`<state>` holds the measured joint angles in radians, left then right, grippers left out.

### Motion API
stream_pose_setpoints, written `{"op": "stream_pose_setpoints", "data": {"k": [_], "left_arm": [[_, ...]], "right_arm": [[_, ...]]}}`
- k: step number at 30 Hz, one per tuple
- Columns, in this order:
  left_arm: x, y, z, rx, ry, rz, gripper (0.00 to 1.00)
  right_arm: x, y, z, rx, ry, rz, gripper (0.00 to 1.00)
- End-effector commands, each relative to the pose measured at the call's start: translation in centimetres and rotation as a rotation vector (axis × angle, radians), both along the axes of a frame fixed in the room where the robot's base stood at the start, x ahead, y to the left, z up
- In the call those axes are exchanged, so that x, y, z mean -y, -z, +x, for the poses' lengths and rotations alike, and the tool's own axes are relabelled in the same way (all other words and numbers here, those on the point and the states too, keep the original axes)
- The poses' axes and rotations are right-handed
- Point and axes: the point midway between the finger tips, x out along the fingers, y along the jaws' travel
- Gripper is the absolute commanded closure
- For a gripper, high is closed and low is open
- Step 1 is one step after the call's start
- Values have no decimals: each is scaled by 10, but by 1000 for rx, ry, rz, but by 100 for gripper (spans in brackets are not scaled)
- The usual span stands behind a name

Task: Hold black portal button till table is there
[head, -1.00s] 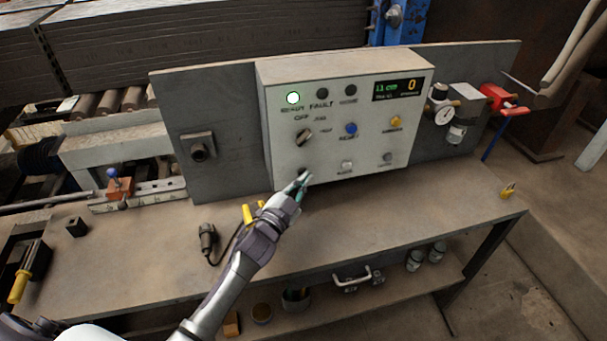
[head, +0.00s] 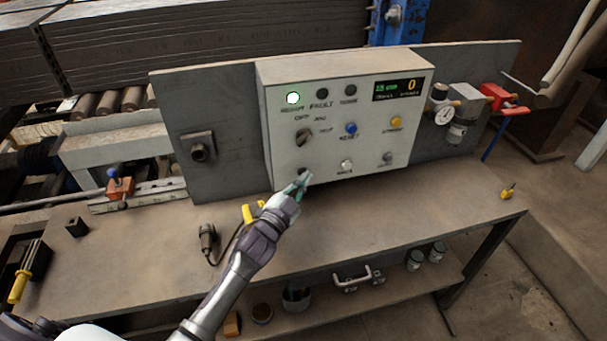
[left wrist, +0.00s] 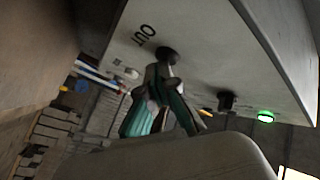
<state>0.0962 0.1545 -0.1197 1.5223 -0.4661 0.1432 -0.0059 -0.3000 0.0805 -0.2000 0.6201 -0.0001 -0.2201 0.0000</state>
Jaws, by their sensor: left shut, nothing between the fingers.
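The white control box (head: 340,125) stands on the workbench, its panel facing me. The black button (head: 302,171) is at the panel's lower left, mostly hidden by my fingertips. In the left wrist view the dark round button (left wrist: 168,54) shows beside the letters "OUT". My left gripper (head: 302,180) is shut and empty, its tips at the button and apparently touching it. In the left wrist view the fingertips (left wrist: 162,72) overlap the button's lower edge; how far it is pressed I cannot tell. My right gripper is out of view.
A green lamp (head: 293,98) is lit. The small display (head: 397,89) shows green text and an orange 0. A blue button (head: 351,129), a yellow button (head: 396,121) and a selector knob (head: 304,137) are nearby. A black handheld plug (head: 208,238) with a cable lies on the bench.

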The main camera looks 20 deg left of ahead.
Motion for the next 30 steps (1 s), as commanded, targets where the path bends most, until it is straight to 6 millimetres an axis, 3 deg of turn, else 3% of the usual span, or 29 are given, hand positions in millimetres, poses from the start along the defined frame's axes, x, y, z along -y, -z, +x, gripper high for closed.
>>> {"op": "stream_pose_setpoints", "data": {"k": [22,30], "left_arm": [[11,0,-16,0,0,-1,100],[25,0,-37,-2,-1,-3,100]], "right_arm": [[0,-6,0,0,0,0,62],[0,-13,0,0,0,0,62]]}}
